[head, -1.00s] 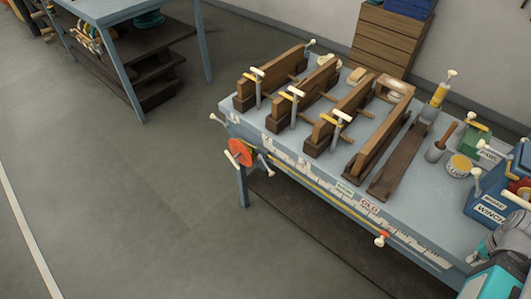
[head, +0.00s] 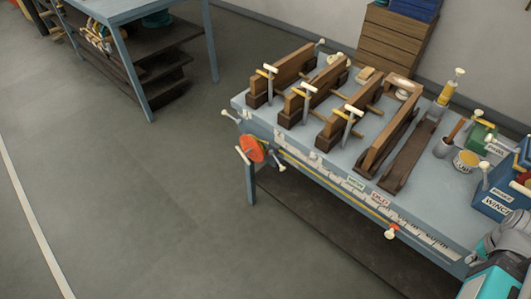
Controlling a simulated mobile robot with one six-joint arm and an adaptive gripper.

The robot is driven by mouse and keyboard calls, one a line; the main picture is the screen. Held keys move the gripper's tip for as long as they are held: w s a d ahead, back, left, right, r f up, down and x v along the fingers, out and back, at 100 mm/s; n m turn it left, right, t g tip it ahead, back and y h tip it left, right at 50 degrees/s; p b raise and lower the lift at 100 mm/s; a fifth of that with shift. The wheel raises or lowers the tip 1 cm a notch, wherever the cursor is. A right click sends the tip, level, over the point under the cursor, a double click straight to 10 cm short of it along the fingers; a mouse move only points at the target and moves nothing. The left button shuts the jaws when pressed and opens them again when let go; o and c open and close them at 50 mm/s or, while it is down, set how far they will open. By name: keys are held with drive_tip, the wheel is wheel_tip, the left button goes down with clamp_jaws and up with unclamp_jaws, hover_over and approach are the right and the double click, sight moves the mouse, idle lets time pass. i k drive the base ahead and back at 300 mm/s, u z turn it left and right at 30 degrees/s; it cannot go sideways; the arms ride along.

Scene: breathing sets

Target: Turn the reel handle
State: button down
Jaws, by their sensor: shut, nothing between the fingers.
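An orange-red disc (head: 254,149), which looks like the reel, is mounted on the front left corner of the blue-grey workbench (head: 243,103). A cream handle (head: 242,155) shows at the disc's left side. Another cream-knobbed handle sticks out to the right of the disc. A yellow strip runs from near the disc along the bench's front edge to a small orange piece with a cream knob (head: 391,232). My grey and teal arm shows at the bottom right corner, well apart from the disc. My gripper is not in view.
Several wooden beams with clamps (head: 351,122) stand on the bench. A blue bin (head: 493,203), a yellow-topped can (head: 466,161) and a green box crowd its right end. Another blue-framed table (head: 128,18) stands at the back left. The floor left of the bench is clear.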

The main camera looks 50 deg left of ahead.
sight(243, 154)
drive_tip(key=u, duration=0.05)
drive_tip(key=k, duration=1.6)
drive_tip(key=u, duration=1.25)
drive_tip(key=i, duration=1)
drive_tip(key=z, duration=0.1)
